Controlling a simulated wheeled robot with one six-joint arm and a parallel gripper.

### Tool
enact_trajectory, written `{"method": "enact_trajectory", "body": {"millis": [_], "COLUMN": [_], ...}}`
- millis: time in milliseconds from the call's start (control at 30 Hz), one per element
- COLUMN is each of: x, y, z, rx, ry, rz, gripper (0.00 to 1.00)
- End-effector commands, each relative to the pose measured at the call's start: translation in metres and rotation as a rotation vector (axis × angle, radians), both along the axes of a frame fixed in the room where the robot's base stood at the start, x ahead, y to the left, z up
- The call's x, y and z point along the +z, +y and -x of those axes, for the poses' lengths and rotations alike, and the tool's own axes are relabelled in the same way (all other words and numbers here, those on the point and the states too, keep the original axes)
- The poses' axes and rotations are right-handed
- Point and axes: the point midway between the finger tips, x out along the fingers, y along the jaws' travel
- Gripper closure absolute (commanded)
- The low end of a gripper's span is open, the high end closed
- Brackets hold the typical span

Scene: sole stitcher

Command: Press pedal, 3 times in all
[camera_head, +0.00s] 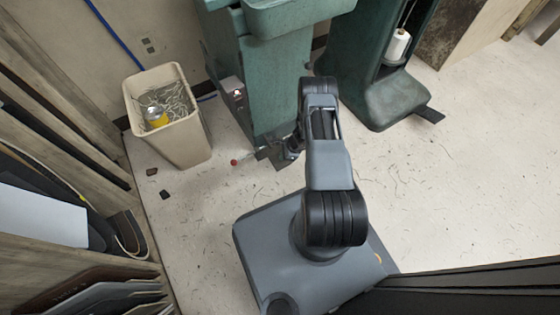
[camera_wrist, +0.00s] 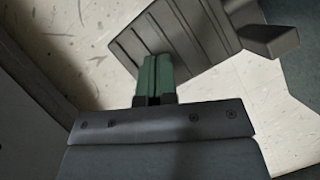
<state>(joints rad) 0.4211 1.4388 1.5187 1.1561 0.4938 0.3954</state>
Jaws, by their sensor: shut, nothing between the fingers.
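The pedal (camera_wrist: 185,35) is a dark grey ribbed plate across the upper middle of the wrist view. In the head view the pedal (camera_head: 272,155) is a small dark plate at the foot of the green machine, partly hidden by my arm. My gripper (camera_wrist: 156,60) is shut and empty, its two green fingers side by side. In the wrist view the fingertips overlap the near edge of the pedal; I cannot tell whether they touch it. In the head view my gripper (camera_head: 293,146) is low beside the pedal, mostly hidden by my arm.
A beige waste bin (camera_head: 183,142) is to the left. A second green machine (camera_head: 385,98) with a dark foot plate (camera_head: 430,114) is to the right. Floor is clear at right.

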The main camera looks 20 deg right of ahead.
Motion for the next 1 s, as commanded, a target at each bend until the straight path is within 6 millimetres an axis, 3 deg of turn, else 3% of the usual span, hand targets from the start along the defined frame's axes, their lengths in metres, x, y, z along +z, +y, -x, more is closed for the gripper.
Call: {"method": "enact_trajectory", "body": {"millis": [367,833,1000], "x": [-0.002,-0.044,-0.042], "y": [0.001,0.001,0.001], "z": [0.0,0.001,0.001], "rx": [0.0,0.0,0.0], "ry": [0.0,0.002,0.002], "rz": [-0.001,-0.001,-0.001], "gripper": [1.0,1.0,1.0]}}
